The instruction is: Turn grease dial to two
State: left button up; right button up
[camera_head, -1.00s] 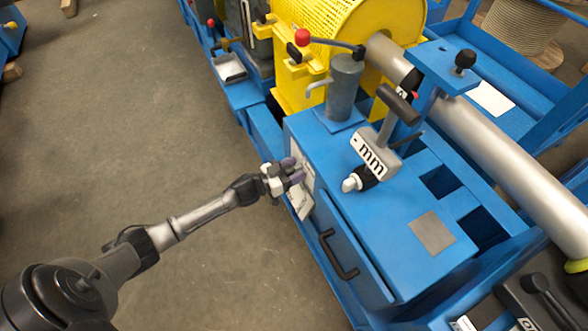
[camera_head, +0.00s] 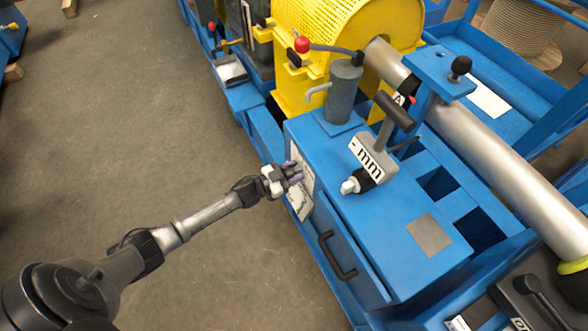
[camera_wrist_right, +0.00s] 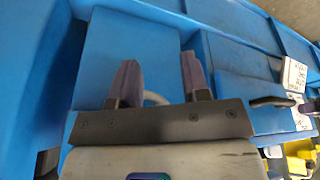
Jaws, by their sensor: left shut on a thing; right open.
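My left gripper (camera_head: 287,175) is at the side face of the blue cabinet (camera_head: 395,235), in front of a white label plate (camera_head: 301,204) in the head view. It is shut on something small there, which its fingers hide. That is likely the grease dial, but its pointer and numbers cannot be read. My right gripper (camera_wrist_right: 160,78) shows in the right wrist view. Its two dark fingers are apart, with blue surfaces beyond and part of a pale curved rod between them. It does not show in the head view.
A black handle (camera_head: 338,258) sits on the cabinet's side below the label. A yellow guard (camera_head: 330,40) is behind. The floor (camera_head: 130,120) at left is clear.

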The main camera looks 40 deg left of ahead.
pick_arm(q)
jog(key=m+p, duration=0.2)
jog(key=m, duration=0.8)
jog(key=shift+a+r, duration=0.1)
jog(key=shift+m, duration=0.4)
jog(key=o, duration=0.9)
jog(key=shift+o, duration=0.2)
jog(key=p+v, duration=0.4)
jog(key=v, duration=0.9)
jog(key=shift+s+a, duration=0.15)
jog(key=shift+s, duration=0.2)
